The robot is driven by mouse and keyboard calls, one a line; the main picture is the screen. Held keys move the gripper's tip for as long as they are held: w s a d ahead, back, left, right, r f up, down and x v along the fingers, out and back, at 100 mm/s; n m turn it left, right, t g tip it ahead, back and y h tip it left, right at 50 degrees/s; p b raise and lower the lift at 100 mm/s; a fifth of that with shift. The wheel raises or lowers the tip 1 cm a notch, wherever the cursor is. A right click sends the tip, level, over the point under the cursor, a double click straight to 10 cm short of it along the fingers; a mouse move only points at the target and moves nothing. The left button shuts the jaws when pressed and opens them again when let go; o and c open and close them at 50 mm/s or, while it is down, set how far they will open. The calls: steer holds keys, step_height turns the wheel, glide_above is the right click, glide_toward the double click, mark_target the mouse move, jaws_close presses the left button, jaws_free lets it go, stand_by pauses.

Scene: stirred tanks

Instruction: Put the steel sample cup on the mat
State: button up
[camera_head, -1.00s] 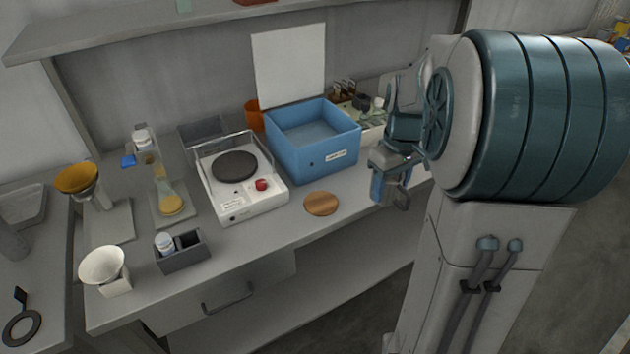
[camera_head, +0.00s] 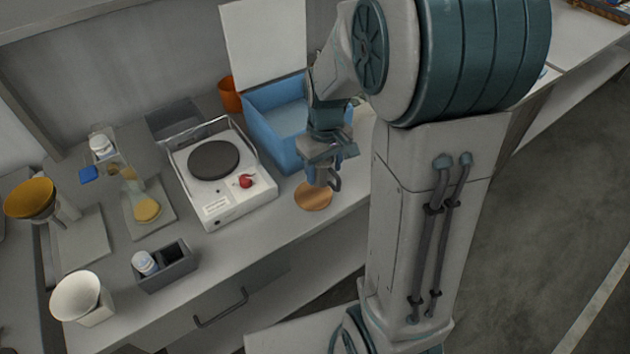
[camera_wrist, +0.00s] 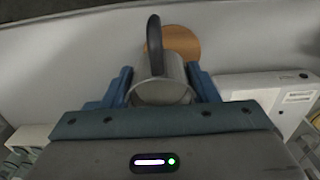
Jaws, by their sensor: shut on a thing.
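My gripper (camera_head: 322,172) is shut on the steel sample cup (camera_wrist: 162,84), a grey metal cup with a dark curved handle. In the wrist view the cup sits between the two blue fingers, with its handle pointing away from the gripper. The mat is a round, brown, wood-like disc (camera_head: 313,196) on the bench, right of the white hotplate. In the head view the gripper and cup are over the mat's back right part. In the wrist view the mat (camera_wrist: 184,42) shows just beyond the cup, partly hidden by it. I cannot tell the height of the cup above the mat.
The white hotplate (camera_head: 224,198) with a red knob stands left of the mat. A blue bin (camera_head: 270,134) stands behind it, close to my arm. A grey box with a small bottle (camera_head: 166,272) is at the front left. The bench's front edge is near the mat.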

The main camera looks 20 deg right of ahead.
mark_target(316, 186)
steer(key=shift+a+f, duration=0.5)
steer(key=shift+a, duration=0.4)
steer(key=shift+f, duration=2.05)
steer(key=shift+f, duration=0.2)
steer(key=o, duration=1.2)
steer(key=shift+r, duration=0.15)
step_height(316, 186, up, 12)
steer(key=s+r+m+t, duration=0.1)
steer(key=s, duration=0.3)
steer(key=s+m+t, duration=0.1)
steer(key=s, duration=0.4)
steer(key=s+r+m+t, duration=0.1)
steer(key=s, duration=0.4)
steer(key=shift+a+r+m, duration=0.2)
steer(key=shift+r+m, duration=0.1)
steer(key=shift+r, duration=0.05)
